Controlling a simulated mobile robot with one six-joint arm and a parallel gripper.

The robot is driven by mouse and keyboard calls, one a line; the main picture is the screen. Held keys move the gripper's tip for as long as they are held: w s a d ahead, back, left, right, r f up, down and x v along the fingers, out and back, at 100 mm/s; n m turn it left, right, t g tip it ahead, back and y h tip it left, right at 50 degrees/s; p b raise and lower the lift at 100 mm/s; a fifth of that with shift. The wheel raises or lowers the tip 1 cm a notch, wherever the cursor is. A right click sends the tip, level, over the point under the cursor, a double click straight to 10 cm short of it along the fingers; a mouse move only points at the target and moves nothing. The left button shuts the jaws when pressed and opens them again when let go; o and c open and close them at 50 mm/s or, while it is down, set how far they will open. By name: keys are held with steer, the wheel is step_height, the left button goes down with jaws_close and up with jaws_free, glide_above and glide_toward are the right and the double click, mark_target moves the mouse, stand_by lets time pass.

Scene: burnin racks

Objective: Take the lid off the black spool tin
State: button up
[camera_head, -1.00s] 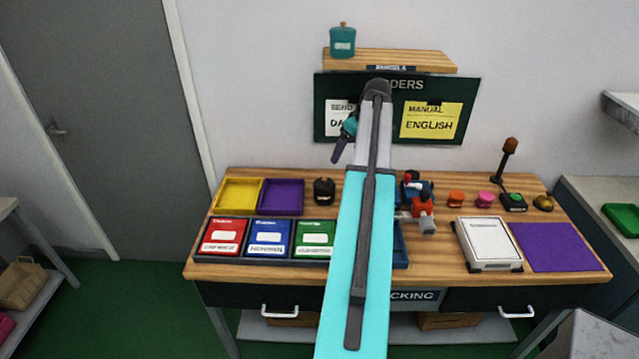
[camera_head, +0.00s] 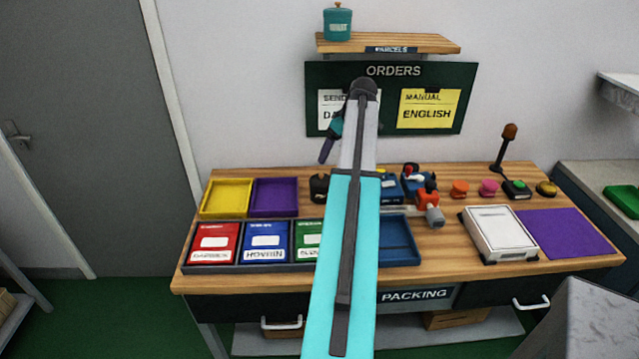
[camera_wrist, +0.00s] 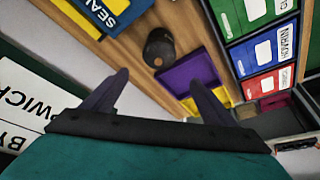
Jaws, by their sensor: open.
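The black spool tin (camera_head: 319,187) stands on the wooden bench, just right of the purple tray, its right side partly hidden by my arm in the head view. In the wrist view the dark round tin (camera_wrist: 159,45) is seen from above with a small pale spot near its lower edge. Its lid looks to be on; the seam is too small to make out. My gripper (camera_head: 326,150) is raised above and behind the bench. In the wrist view its two dark fingers (camera_wrist: 158,80) are apart with nothing between them, and the tin appears beyond the tips.
A yellow tray (camera_head: 226,199) and a purple tray (camera_head: 273,198) lie left of the tin. Red, blue and green booklets sit in a dark rack in front. A blue machine with red parts (camera_head: 427,192) stands right of my arm. The orders board (camera_head: 390,72) is behind.

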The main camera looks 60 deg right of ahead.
stand_by(0.3)
steer(key=p, duration=0.2)
glide_above(323, 176)
steer(key=s, duration=0.2)
steer(key=shift+a+f, duration=0.15)
steer(key=shift+f, duration=1.85)
steer(key=shift+a+f, duration=0.15)
steer(key=shift+f, duration=1.8)
steer(key=shift+f+p, duration=0.1)
steer(key=shift+p, duration=0.25)
steer(key=shift+p+x, duration=0.6)
steer(key=shift+x, duration=0.2)
steer(key=shift+p+x, duration=0.65)
steer(key=shift+x, duration=1.05)
steer(key=shift+d, duration=0.15)
steer(key=c, duration=1.4)
steer(key=shift+s, duration=0.1)
steer(key=shift+c, duration=0.4)
